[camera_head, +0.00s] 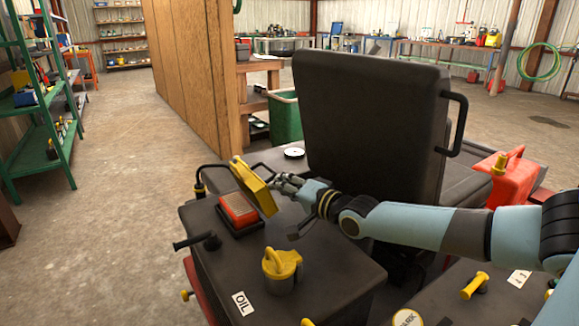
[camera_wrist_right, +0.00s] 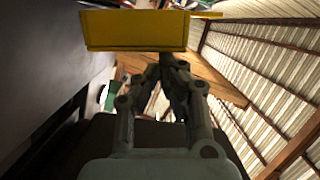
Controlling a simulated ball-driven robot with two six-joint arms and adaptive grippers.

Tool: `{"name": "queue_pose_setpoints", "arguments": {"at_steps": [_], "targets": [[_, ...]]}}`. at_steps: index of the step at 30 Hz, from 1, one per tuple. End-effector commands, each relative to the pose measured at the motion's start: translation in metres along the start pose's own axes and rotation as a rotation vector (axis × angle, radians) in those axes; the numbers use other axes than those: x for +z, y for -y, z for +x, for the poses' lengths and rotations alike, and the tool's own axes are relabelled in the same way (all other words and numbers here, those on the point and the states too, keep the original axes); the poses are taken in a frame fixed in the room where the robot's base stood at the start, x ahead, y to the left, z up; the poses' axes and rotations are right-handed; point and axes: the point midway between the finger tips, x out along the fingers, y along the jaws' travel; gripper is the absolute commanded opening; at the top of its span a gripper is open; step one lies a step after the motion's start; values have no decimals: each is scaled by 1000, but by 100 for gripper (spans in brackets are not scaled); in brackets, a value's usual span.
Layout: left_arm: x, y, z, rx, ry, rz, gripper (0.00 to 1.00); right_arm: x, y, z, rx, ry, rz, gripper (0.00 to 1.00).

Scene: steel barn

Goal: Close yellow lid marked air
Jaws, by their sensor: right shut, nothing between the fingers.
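The yellow lid (camera_head: 253,187) stands open and tilted on the dark machine top, above a box with an orange-red filter (camera_head: 239,211). I cannot read an air marking on it. My right gripper (camera_head: 277,183) is shut and empty at the lid's right side, on the face turned away from the filter. In the right wrist view the lid (camera_wrist_right: 135,30) lies just beyond the closed fingertips (camera_wrist_right: 168,62); I cannot tell whether they touch it. My left gripper is not in view.
A yellow cap (camera_head: 281,265) with an OIL label (camera_head: 242,303) sits in front of the filter box. A black handle (camera_head: 195,241) sticks out at left. The black seat (camera_head: 365,140) stands behind my right arm. A red can (camera_head: 512,180) is at right.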

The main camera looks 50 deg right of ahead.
Motion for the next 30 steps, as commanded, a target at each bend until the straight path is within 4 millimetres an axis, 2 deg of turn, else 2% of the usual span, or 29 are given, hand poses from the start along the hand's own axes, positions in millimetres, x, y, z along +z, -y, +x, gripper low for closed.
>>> {"name": "queue_pose_setpoints", "arguments": {"at_steps": [1,9,18,30], "targets": [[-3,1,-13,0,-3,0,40,1,9,0,9,-2,-32,0],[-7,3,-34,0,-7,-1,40,16,15,4,54,-1,-216,0],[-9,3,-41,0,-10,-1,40,26,17,6,55,0,-215,0],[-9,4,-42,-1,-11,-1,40,28,18,6,54,0,-214,0]]}}
